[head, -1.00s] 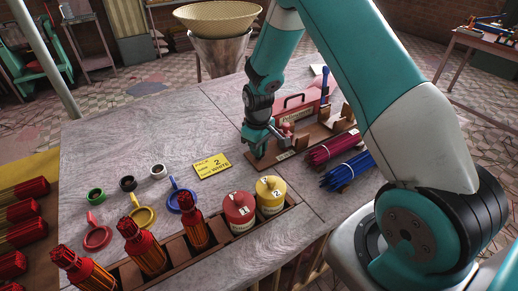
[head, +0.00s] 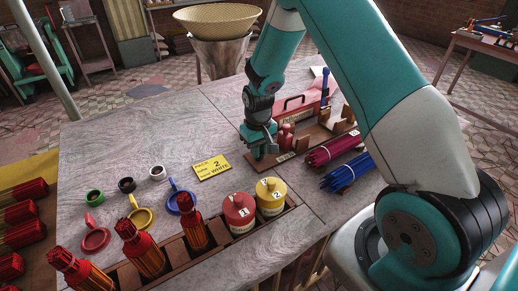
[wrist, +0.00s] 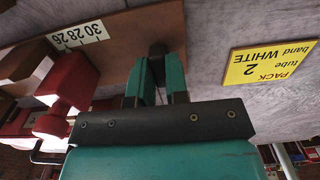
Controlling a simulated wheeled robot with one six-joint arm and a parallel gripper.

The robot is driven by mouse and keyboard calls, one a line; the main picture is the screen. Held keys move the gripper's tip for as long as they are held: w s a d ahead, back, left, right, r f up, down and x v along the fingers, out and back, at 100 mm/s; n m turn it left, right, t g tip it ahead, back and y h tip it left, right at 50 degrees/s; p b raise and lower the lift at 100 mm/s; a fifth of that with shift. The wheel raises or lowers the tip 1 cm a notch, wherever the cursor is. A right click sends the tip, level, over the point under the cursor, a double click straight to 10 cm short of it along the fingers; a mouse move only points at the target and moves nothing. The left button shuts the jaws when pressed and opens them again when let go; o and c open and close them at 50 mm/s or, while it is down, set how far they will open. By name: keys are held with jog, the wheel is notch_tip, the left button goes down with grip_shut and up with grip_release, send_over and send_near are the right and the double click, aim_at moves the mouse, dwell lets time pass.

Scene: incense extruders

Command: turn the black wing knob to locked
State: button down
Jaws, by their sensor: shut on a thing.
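My gripper (head: 262,149) points down at the near left end of a wooden board (head: 318,138). In the wrist view its teal fingers (wrist: 160,76) are shut on the black wing knob (wrist: 158,48), of which only a dark top part shows. In the head view the knob is hidden by the fingers. A white scale strip marked 26, 28, 30 (wrist: 80,38) lies on the board near the knob. I cannot read whether the knob is at locked.
A red block (wrist: 66,82) stands on the board close to my gripper. A yellow card (head: 211,167) lies left on the grey table. Maroon (head: 332,149) and blue (head: 348,172) stick bundles lie to the right. A red toolbox (head: 302,106) stands behind.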

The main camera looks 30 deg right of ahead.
jog(key=c, duration=1.1)
grip_release()
notch_tip(320, 180, up, 18)
jog(key=shift+f+b, duration=0.25)
jog(key=shift+b, duration=0.85)
jog(key=s+a+r+n+y, duration=0.1)
jog(key=s+a+r+n, duration=0.1)
jog(key=s+a, duration=0.4)
jog(key=s+a+r+n+y, duration=0.1)
jog(key=s+a, duration=0.5)
jog(key=s, duration=0.6)
jog(key=s+a+r+n+y, duration=0.2)
jog(key=s+a+r+n, duration=0.1)
jog(key=s+a, duration=0.3)
jog(key=shift+s+r+n, duration=0.15)
jog(key=shift+s+n, duration=0.15)
jog(key=shift+s, duration=0.4)
jog(key=shift+s+r+n, duration=0.1)
jog(key=shift+s+n, duration=0.2)
jog(key=shift+s, duration=0.4)
